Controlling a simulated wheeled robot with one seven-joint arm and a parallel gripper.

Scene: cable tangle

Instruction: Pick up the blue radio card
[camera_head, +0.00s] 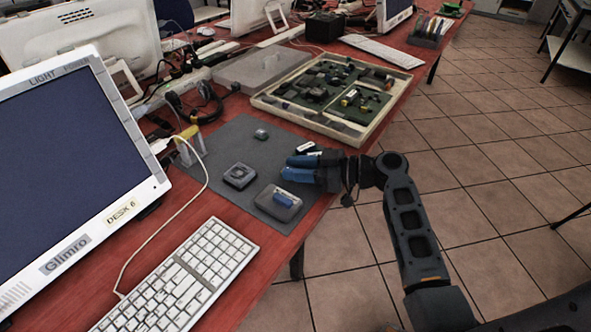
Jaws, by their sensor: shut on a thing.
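My gripper (292,168) comes in from the right above the right edge of the grey mat (219,137). It is shut, and two blue pieces show at its jaws. The blue radio card (297,175) appears to be the lower one, held near-level. At this size I cannot clearly tell the card's edges from the fingertips. A grey block with a blue-grey patch (278,203) lies on the mat just below and left of the gripper. Whether the card is clear of the mat is hard to tell.
A square dark module (239,176), a small grey one (262,134) and a white-and-black piece (308,148) are near the gripper. A tray of circuit boards (384,129) stands behind. A monitor (75,165), a white cable (196,193) and a keyboard (182,280) are left. The table edge is right.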

